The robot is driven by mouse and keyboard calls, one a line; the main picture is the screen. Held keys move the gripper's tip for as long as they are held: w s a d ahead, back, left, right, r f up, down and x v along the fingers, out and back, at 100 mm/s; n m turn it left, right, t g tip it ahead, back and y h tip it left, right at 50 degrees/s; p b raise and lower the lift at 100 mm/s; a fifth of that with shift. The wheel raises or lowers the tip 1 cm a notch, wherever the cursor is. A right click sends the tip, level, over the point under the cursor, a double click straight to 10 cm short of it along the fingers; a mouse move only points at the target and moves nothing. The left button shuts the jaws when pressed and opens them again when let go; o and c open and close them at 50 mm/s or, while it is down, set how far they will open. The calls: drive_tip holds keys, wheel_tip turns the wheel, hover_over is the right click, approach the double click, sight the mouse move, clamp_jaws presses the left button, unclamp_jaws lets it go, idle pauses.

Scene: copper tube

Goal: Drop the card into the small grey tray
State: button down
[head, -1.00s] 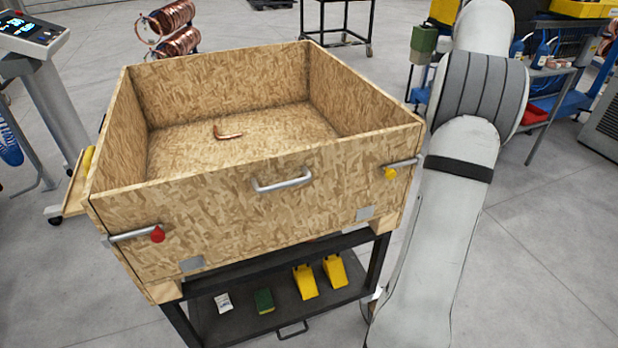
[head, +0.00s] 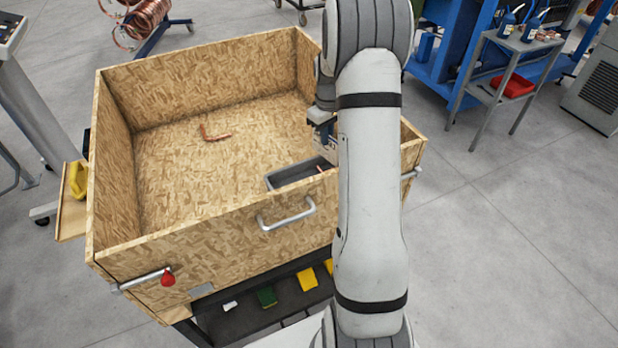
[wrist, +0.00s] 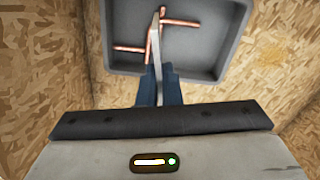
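The small grey tray (head: 282,181) sits inside the wooden crate near its front right, partly hidden by my arm. In the wrist view the tray (wrist: 205,55) lies beyond my fingertips, with several thin copper pieces (wrist: 181,22) in it. My gripper (wrist: 158,72) has its dark blue fingers close together on a thin, pale strip, which looks like the card (wrist: 155,42) seen edge-on. The card's far end overlaps the tray in the picture; I cannot tell its height above the tray. In the head view my gripper (head: 325,140) is over the crate's right part.
The wooden crate (head: 200,235) has high walls around the tray. A bent copper tube (head: 213,134) lies on its floor, left of the tray, with bare floor around it. A handle (head: 287,215) sticks out from the front wall. A shelf with small items is below.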

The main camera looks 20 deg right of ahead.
drive_tip(key=a+f+n+b, duration=0.1)
drive_tip(key=a+f+b, duration=0.2)
drive_tip(key=f, duration=0.5)
drive_tip(key=shift+s+a+f, duration=0.2)
drive_tip(key=shift+s+f, duration=0.1)
drive_tip(key=shift+f, duration=0.1)
drive_tip(key=c, duration=1.5)
unclamp_jaws()
drive_tip(key=shift+c, duration=0.2)
drive_tip(key=shift+r, duration=0.15)
wheel_tip(320, 180, up, 8)
drive_tip(key=shift+f+b, duration=0.2)
drive_tip(key=shift+b, duration=0.35)
